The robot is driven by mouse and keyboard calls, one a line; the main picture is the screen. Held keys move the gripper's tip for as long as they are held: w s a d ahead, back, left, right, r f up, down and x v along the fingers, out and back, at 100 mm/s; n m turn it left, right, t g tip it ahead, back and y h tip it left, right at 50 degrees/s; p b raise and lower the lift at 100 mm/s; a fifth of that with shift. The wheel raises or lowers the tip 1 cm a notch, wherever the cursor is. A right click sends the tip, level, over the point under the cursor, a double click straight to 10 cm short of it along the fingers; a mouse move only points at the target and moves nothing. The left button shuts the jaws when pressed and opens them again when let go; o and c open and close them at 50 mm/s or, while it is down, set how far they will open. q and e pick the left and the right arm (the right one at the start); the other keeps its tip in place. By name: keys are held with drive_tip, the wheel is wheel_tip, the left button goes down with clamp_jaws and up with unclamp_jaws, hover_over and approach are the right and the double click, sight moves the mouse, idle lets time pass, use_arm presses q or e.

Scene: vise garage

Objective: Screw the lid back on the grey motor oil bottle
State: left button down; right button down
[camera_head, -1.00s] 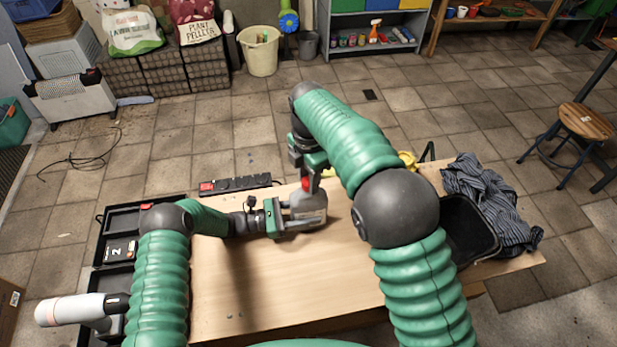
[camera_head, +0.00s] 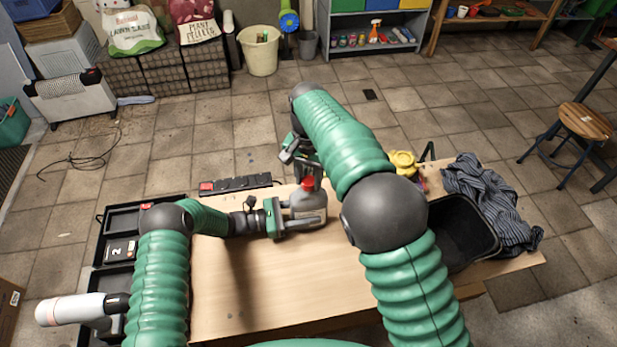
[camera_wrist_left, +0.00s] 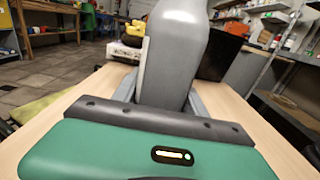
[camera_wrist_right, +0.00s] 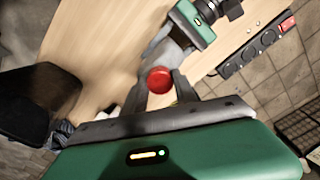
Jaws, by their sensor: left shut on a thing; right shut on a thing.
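The grey motor oil bottle (camera_head: 308,205) stands upright on the wooden table. My left gripper (camera_head: 302,223) is shut on its body from the left; the left wrist view shows the grey bottle (camera_wrist_left: 175,55) between the fingers. The red lid (camera_head: 308,184) sits at the top of the bottle's neck. It also shows in the right wrist view (camera_wrist_right: 160,80), between the fingertips of my right gripper (camera_wrist_right: 158,88), which is shut on it from above. In the head view my right arm partly covers that gripper. The thread under the lid is hidden.
A black power strip (camera_head: 236,184) lies at the table's far left edge. A yellow object (camera_head: 402,162) is behind my right arm. A black bin (camera_head: 465,232) and a striped cloth (camera_head: 490,198) are at the right. The front middle of the table is clear.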

use_arm(q)
drive_tip(key=shift+s+d, duration=0.1)
use_arm(e)
drive_tip(key=m, duration=0.3)
drive_tip(key=shift+w, duration=0.15)
drive_tip(key=c, duration=1.2)
unclamp_jaws()
drive_tip(key=shift+a, duration=0.1)
drive_tip(key=shift+o, duration=1.2)
drive_tip(key=shift+r, duration=2.3)
drive_tip(key=shift+c, duration=0.5)
